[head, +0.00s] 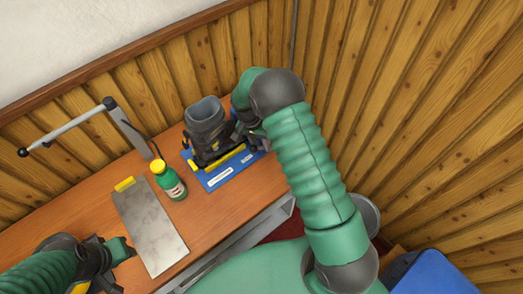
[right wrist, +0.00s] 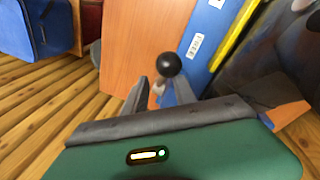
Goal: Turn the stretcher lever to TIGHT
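The stretcher is a dark boot-shaped device (head: 207,128) on a blue base (head: 213,183) with white labels and a yellow bar. My right gripper (head: 243,133) is at its right side, partly hidden by my own arm. In the right wrist view, the lever's black ball knob (right wrist: 168,64) shows at the tips of my right gripper (right wrist: 160,88). The two fingers stand apart, one on each side of the lever. I cannot tell whether they touch it. The label words are too small to read. My left gripper (head: 118,250) is low at the left, away from the stretcher.
A lamp-like arm (head: 70,126) stands at the back left. Plank walls close off the back and right. A blue box (head: 430,273) is at lower right.

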